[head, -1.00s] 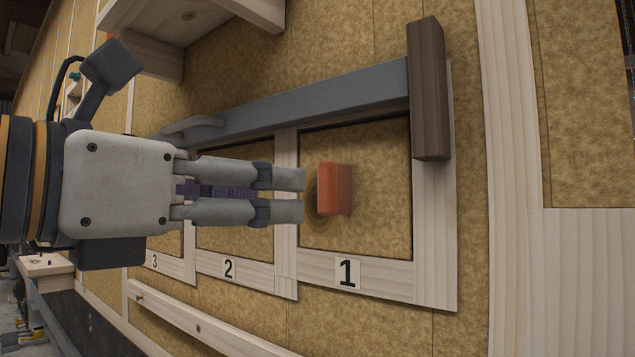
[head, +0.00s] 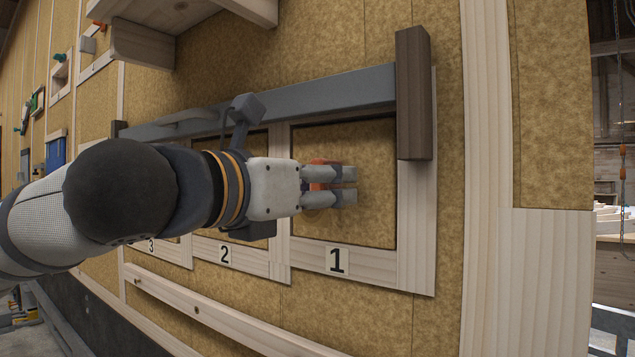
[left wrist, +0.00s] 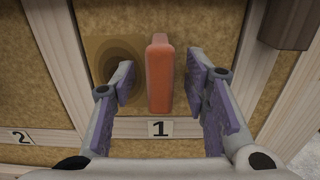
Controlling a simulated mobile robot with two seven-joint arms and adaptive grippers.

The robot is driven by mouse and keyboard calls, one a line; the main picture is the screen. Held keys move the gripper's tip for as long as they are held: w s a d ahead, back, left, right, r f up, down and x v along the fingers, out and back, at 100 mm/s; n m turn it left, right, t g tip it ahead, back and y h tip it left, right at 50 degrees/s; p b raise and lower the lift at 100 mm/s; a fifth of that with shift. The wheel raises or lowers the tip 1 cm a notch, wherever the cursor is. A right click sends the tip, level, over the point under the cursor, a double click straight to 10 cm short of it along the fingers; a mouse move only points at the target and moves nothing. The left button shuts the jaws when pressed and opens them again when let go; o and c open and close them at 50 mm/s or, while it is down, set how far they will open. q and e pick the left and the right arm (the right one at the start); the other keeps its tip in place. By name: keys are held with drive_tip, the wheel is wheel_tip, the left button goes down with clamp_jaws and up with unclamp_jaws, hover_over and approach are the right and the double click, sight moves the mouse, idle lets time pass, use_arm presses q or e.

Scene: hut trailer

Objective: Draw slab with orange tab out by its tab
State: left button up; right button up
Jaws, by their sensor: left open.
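The orange tab (left wrist: 160,75) stands out from the slab (head: 375,190) in the opening marked 1. In the left wrist view it stands between the two purple-padded fingers of my left gripper (left wrist: 160,88), with a gap on each side. The gripper is open. In the head view my left gripper (head: 346,186) reaches in from the left at the tab, and its fingers hide most of the orange tab (head: 320,163). My right gripper is not in view.
A grey bar (head: 330,92) runs above the openings to a dark wooden block (head: 413,95) at the upper right. A pale frame with number plates 1 (head: 337,261) and 2 (head: 225,254) surrounds the openings. A wooden shelf (head: 165,40) juts out at upper left.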

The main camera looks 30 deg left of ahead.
use_arm(q)
drive_tip(key=shift+s+r, duration=0.1)
clamp_jaws()
drive_tip(key=shift+r, duration=0.1)
drive_tip(key=s+b, duration=0.1)
drive_tip(key=s, duration=0.6)
drive_tip(key=shift+s+a, duration=0.25)
drive_tip(key=shift+a, duration=0.05)
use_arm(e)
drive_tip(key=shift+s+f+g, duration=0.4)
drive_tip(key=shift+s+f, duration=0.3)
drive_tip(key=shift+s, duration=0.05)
